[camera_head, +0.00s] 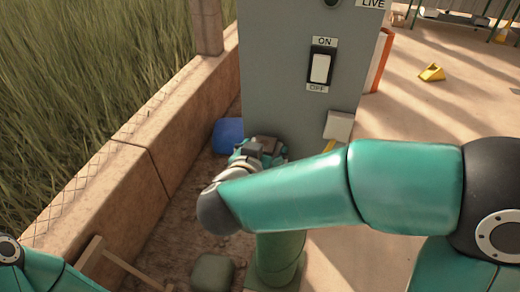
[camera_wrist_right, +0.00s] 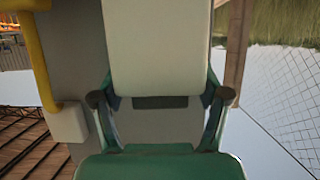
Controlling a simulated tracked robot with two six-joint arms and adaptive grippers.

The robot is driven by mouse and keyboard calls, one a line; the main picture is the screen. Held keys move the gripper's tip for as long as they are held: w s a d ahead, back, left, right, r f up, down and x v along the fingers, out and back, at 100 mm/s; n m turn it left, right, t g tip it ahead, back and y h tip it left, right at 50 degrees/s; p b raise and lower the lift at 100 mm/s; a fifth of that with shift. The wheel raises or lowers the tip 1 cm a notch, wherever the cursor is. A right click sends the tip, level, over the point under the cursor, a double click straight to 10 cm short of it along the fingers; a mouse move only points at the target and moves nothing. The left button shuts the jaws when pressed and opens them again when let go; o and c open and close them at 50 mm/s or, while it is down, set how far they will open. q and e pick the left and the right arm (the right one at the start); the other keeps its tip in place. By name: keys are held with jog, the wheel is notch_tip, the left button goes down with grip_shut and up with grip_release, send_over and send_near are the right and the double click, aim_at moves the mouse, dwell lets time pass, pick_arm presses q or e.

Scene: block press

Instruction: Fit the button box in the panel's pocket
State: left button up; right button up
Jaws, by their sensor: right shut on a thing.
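The grey panel (camera_head: 285,90) stands upright in front of me, with an ON/OFF switch (camera_head: 320,68) on its face. My right gripper (camera_head: 260,149) is low at the panel's front, toward its left edge. In the right wrist view the gripper (camera_wrist_right: 161,97) is shut on a pale, cream box (camera_wrist_right: 157,45), which I take for the button box. The grey panel (camera_wrist_right: 75,60) shows behind it. A dark strip (camera_wrist_right: 160,102) lies just below the box; I cannot tell whether it is the pocket. The box is hidden in the head view. My left gripper is out of view.
A pale small box (camera_head: 339,125) with a yellow pipe is on the panel's lower right. A blue object (camera_head: 228,135) lies left of the panel. A low wall (camera_head: 110,185) runs along the left. Open paved ground (camera_head: 440,110) lies to the right.

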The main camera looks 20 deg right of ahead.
jog(key=shift+f, duration=0.5)
jog(key=o, duration=1.8)
jog(key=shift+s, duration=0.1)
